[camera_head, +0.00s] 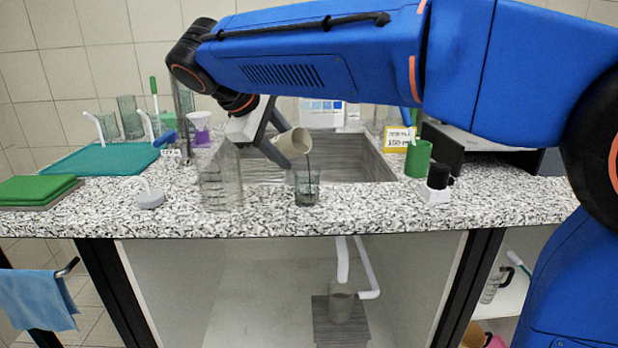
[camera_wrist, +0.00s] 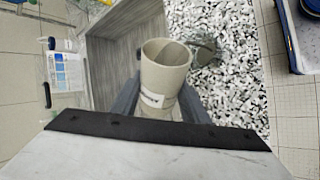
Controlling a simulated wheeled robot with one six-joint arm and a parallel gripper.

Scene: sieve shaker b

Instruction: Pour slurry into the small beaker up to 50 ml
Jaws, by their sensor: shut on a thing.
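My gripper (camera_head: 268,140) is shut on a beige cup (camera_head: 293,144) and holds it tilted to the right, above the counter's front part. In the wrist view the cup (camera_wrist: 166,68) sits between the fingers with a white label on its side. A thin dark stream falls from its lip into the small clear beaker (camera_head: 307,189). The beaker stands upright on the counter, with dark slurry in its lower part. The exact level cannot be read. In the wrist view the beaker (camera_wrist: 205,50) is partly hidden behind the cup.
A taller clear beaker (camera_head: 220,182) stands just left of the small one. The sink (camera_head: 352,160) lies behind. A green cup (camera_head: 418,160), a yellow sign (camera_head: 398,138) and a small black-and-white device (camera_head: 437,182) are to the right. A grey round piece (camera_head: 150,200) and teal mat (camera_head: 95,159) are left.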

